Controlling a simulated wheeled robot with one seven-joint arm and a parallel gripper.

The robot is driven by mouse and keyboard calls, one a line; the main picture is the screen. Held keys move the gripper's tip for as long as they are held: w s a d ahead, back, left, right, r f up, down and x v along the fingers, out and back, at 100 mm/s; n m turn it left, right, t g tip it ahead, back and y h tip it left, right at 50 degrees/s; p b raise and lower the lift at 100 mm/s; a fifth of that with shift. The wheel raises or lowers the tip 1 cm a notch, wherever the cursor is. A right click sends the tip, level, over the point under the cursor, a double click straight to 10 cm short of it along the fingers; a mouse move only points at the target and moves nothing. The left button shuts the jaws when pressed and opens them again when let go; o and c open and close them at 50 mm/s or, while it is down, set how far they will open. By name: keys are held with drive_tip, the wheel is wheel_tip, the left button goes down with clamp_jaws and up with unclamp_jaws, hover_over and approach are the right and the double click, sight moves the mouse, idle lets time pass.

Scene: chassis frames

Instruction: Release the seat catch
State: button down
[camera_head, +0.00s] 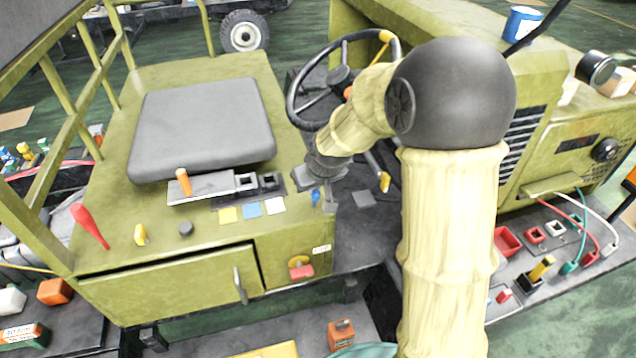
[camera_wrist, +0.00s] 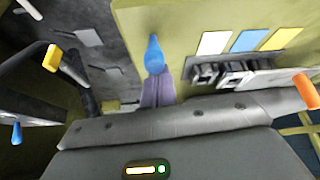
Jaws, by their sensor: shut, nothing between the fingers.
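The flat grey seat (camera_head: 205,125) rests on the olive chassis. At its front edge is a pale plate with an upright orange handle (camera_head: 183,180); the handle also shows at the right of the wrist view (camera_wrist: 307,90). A small blue knob (camera_head: 315,195) is at the right end of the panel; in the wrist view the blue knob (camera_wrist: 154,55) is just beyond my fingers. I cannot tell from a label which one is the seat catch. My gripper (camera_head: 330,206) is shut and empty beside the blue knob; its fingers show in the wrist view (camera_wrist: 158,92). Whether they touch is unclear.
The steering wheel (camera_head: 340,80) stands behind my arm, with a yellow-tipped lever (camera_head: 384,182) to the right. Yellow, blue and white tags line the panel. A cabinet door (camera_head: 175,285) is below.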

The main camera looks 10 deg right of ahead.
drive_tip(key=shift+s+d+f+b, duration=0.15)
drive_tip(key=shift+s+b, duration=0.15)
drive_tip(key=shift+s, duration=0.2)
drive_tip(key=shift+s+d+f+b, duration=0.1)
drive_tip(key=shift+s+b, duration=0.2)
drive_tip(key=shift+s, duration=0.15)
drive_tip(key=shift+s+f, duration=0.1)
drive_tip(key=shift+s, duration=0.05)
drive_tip(key=shift+s+f, duration=0.15)
drive_tip(key=shift+f, duration=0.05)
drive_tip(key=w+r, duration=0.1)
drive_tip(key=w+a+p, duration=0.1)
drive_tip(key=w+r, duration=0.1)
drive_tip(key=shift+w+a+r+p, duration=0.15)
drive_tip(key=shift+w+r+p, duration=0.2)
drive_tip(key=shift+w, duration=0.05)
drive_tip(key=shift+r+b, duration=0.1)
drive_tip(key=shift+b, duration=0.2)
drive_tip(key=s+d+r+b, duration=0.1)
drive_tip(key=s+r+b, duration=0.1)
drive_tip(key=s+r, duration=0.4)
drive_tip(key=shift+s+d+r, duration=0.25)
drive_tip(key=shift+s+d, duration=0.15)
drive_tip(key=shift+s, duration=0.1)
